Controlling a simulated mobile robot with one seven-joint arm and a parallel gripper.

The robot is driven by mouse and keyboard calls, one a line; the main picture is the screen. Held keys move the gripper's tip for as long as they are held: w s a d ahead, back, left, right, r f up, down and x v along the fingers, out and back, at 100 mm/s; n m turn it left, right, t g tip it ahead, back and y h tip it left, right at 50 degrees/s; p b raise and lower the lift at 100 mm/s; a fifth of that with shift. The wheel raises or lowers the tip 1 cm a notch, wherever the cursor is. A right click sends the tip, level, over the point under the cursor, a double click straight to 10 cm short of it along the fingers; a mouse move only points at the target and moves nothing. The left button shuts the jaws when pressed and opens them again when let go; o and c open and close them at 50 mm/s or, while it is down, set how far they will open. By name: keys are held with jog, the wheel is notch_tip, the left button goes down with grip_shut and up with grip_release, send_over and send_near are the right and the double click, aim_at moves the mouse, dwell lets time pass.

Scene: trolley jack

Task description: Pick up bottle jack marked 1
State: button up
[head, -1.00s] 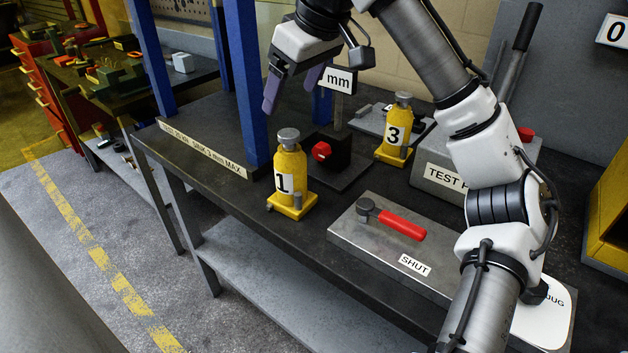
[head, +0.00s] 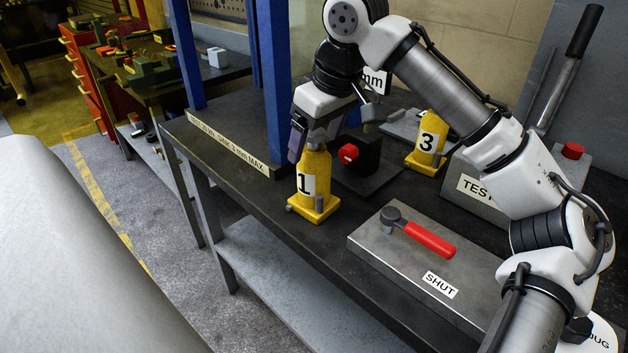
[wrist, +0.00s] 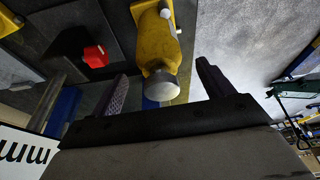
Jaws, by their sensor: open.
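The bottle jack marked 1 (head: 312,184) is yellow with a grey top and stands upright near the bench's front edge. My gripper (head: 314,145) is at the jack's upper part, with its purple-grey fingers pointing down. In the wrist view, the jack (wrist: 157,48) has its round grey cap between the two spread fingers of my gripper (wrist: 163,92). The fingers are open, with space visible on both sides of the cap. The gripper partly hides the jack's top in the head view.
A blue post (head: 270,80) rises just left of my gripper. A black block with a red knob (head: 348,153) stands close behind the jack. Jack 3 (head: 428,140) is farther back right. A metal plate with a red-handled tool (head: 430,240) lies to the right.

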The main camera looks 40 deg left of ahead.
aim_at(312, 153)
jog(key=shift+x, duration=1.95)
grip_shut()
jog(key=shift+a+r, duration=0.1)
jog(key=shift+r, duration=0.1)
